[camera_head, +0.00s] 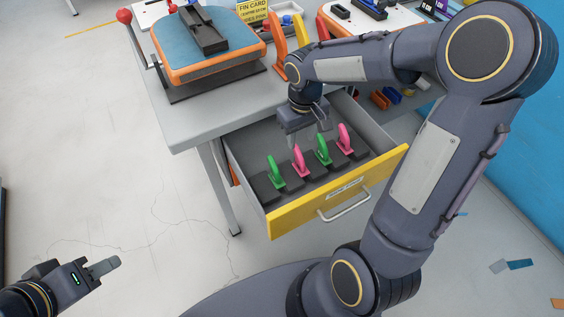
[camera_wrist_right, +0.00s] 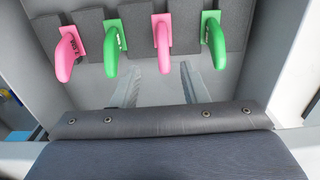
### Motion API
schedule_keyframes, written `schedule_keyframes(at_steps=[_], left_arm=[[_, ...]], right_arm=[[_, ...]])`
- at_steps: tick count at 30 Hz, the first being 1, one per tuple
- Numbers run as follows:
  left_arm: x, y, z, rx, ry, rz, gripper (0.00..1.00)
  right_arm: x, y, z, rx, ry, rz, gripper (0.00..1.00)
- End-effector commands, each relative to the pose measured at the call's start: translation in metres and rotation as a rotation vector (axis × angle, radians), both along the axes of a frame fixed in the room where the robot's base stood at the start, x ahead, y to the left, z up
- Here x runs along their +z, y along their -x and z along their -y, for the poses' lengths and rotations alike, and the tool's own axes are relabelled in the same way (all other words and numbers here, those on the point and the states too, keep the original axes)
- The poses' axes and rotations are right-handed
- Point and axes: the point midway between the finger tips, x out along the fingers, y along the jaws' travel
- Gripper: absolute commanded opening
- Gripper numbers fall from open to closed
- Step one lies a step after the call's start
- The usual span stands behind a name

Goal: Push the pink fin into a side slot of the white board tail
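Two pink fins stand in the open drawer (camera_head: 248,150), one second from the left (camera_head: 300,163) and one at the right end (camera_head: 345,138). In the right wrist view these pink fins (camera_wrist_right: 162,45) (camera_wrist_right: 68,55) alternate with green ones. My right gripper (camera_head: 308,128) is over the drawer, open and empty, with its fingers beside and just short of the second-from-left pink fin. A white board piece with an orange rim and black slot parts (camera_head: 385,20) lies at the back of the bench, partly hidden by my right arm. My left gripper (camera_head: 103,267) is low at the left, away from everything; its opening is unclear.
Two green fins (camera_head: 275,174) (camera_head: 323,150) share the dark foam rack. A blue-topped board with a black part (camera_head: 205,60) rests on the bench. Orange and yellow fins (camera_head: 276,45) stand near a yellow card (camera_head: 252,10). The drawer has a yellow front (camera_head: 290,217). Floor at left is clear.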

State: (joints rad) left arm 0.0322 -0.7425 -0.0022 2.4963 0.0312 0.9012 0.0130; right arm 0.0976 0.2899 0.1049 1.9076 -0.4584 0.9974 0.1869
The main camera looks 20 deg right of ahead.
Motion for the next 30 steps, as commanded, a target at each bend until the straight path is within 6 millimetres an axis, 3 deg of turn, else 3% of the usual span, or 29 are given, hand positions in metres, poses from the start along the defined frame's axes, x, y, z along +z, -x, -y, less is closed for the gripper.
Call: schedule_keyframes(at_steps=[15,25,30], left_arm=[[-0.011,0.0,0.0,0.0,0.0,0.0,0.36],[-0.012,0.0,0.0,0.0,0.0,0.0,0.36],[-0.012,0.0,0.0,0.0,0.0,0.0,0.36]], right_arm=[[-0.067,0.005,-0.006,0.0,-0.001,-0.002,0.4],[-0.073,0.004,-0.006,0.0,-0.001,0.001,0.4],[-0.073,0.004,-0.006,0.0,-0.001,0.0,0.18]])
